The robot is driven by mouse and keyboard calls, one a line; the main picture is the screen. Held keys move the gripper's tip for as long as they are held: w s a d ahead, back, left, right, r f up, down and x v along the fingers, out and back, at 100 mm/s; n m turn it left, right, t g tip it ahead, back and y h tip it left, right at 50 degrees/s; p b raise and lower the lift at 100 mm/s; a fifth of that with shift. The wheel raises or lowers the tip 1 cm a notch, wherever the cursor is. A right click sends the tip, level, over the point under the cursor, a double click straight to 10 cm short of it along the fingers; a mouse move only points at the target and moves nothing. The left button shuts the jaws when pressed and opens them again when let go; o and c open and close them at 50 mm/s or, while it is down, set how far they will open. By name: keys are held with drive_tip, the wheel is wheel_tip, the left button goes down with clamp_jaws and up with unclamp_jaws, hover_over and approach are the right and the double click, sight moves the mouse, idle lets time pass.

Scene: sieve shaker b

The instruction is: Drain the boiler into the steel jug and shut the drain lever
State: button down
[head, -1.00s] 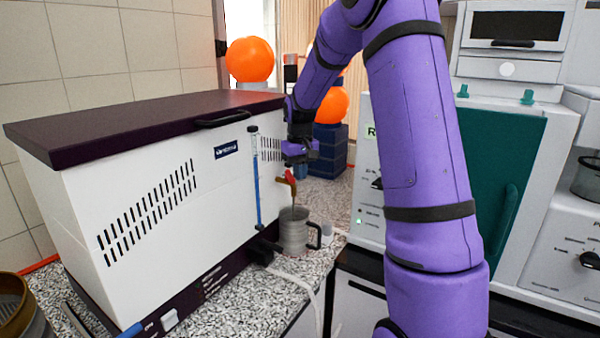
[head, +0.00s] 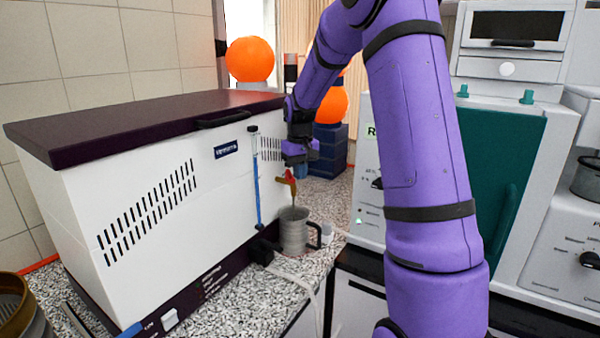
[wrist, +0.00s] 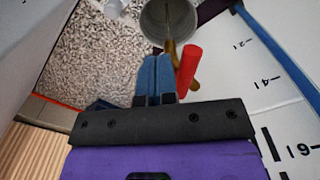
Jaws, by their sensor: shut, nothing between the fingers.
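The boiler (head: 100,215) is a white box with a dark purple lid and a blue-filled sight tube (head: 257,200) on its front. A brass drain tap (head: 292,186) with a red lever (head: 288,174) sticks out near its right end. The red lever (wrist: 187,67) also shows in the wrist view. A thin brownish stream runs from the tap into the steel jug (head: 292,232), which stands upright under it; its mouth (wrist: 168,20) shows in the wrist view. My gripper (wrist: 155,76) is shut and empty, its fingers just left of the red lever there. Whether they touch it I cannot tell.
The speckled counter (head: 245,305) holds the boiler and jug, with the jug near its front edge. A pale hose (head: 305,285) hangs over that edge. A brown-rimmed round vessel (head: 15,305) stands at lower left. A white machine (head: 368,210) stands to the right.

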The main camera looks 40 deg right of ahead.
idle(0.5)
drive_tip(key=shift+w+a, duration=0.1)
drive_tip(key=shift+a, duration=0.2)
idle(0.5)
